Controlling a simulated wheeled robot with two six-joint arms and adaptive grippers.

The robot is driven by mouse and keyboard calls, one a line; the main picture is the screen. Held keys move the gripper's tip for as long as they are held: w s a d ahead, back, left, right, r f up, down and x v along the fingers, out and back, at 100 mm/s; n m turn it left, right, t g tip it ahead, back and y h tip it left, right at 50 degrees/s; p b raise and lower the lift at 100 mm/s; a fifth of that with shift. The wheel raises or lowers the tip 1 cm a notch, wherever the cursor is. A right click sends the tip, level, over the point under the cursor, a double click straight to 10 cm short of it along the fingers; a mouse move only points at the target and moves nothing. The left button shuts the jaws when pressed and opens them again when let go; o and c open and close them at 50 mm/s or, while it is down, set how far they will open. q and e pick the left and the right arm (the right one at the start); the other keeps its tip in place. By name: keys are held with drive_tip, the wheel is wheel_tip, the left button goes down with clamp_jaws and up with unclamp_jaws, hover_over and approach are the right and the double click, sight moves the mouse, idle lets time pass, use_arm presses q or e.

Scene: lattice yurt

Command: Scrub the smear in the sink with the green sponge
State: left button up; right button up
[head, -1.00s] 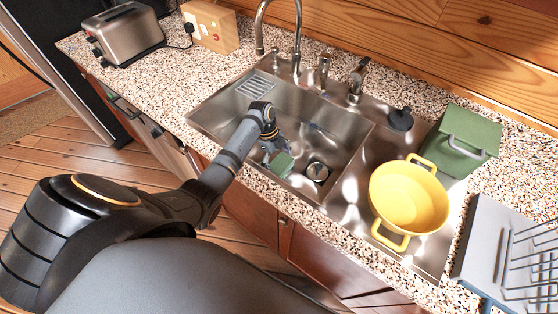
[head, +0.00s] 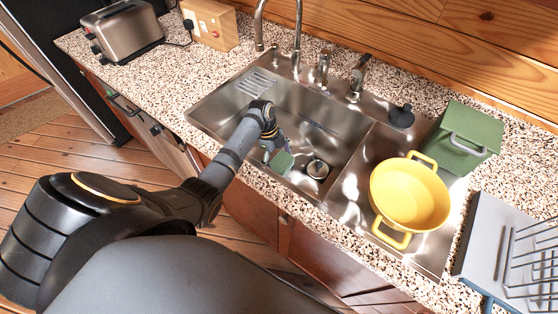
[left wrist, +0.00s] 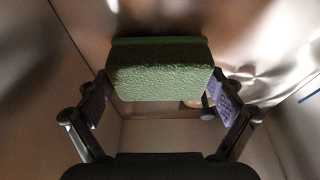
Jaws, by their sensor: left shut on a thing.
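The green sponge (head: 283,162) is held low inside the steel sink basin (head: 341,145), left of the drain (head: 318,169). My left gripper (head: 275,153) is shut on it. In the left wrist view the sponge (left wrist: 160,70) sits between the two fingers, its rough face towards the camera. I cannot tell whether it touches the basin floor. A thin bluish streak (head: 318,129) shows on the basin's far wall, and I cannot tell whether it is the smear. No other smear is clear; the sponge and arm hide part of the basin. My right gripper is out of view.
A yellow pot (head: 409,196) stands on the drainboard right of the basin, with a green box (head: 465,138) behind it. A grey dish rack (head: 510,250) is at the far right. The faucet (head: 298,40) rises behind the sink. A toaster (head: 123,33) stands back left.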

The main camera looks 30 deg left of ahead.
sight(284, 154)
use_arm(q)
drive_tip(key=shift+w+f+b, duration=0.1)
drive_tip(key=shift+f+b, duration=0.2)
drive_tip(key=shift+f, duration=0.1)
drive_tip(key=shift+w+d+b, duration=0.1)
drive_tip(key=shift+w+b, duration=0.45)
drive_tip(key=shift+w+d, duration=0.1)
drive_tip(key=shift+w, duration=0.35)
drive_tip(key=shift+w+f+b, duration=0.15)
drive_tip(key=shift+w+b, duration=0.2)
drive_tip(key=shift+b, duration=0.45)
drive_tip(key=shift+w+d+b, duration=0.1)
drive_tip(key=shift+w+b, duration=0.35)
drive_tip(key=shift+w, duration=0.05)
drive_tip(key=shift+s+r+p, duration=0.2)
drive_tip(key=shift+r+p, duration=0.05)
drive_tip(key=shift+p, duration=0.3)
drive_tip(key=shift+s+p, duration=0.6)
drive_tip(key=shift+p, duration=0.3)
drive_tip(key=shift+s, duration=0.2)
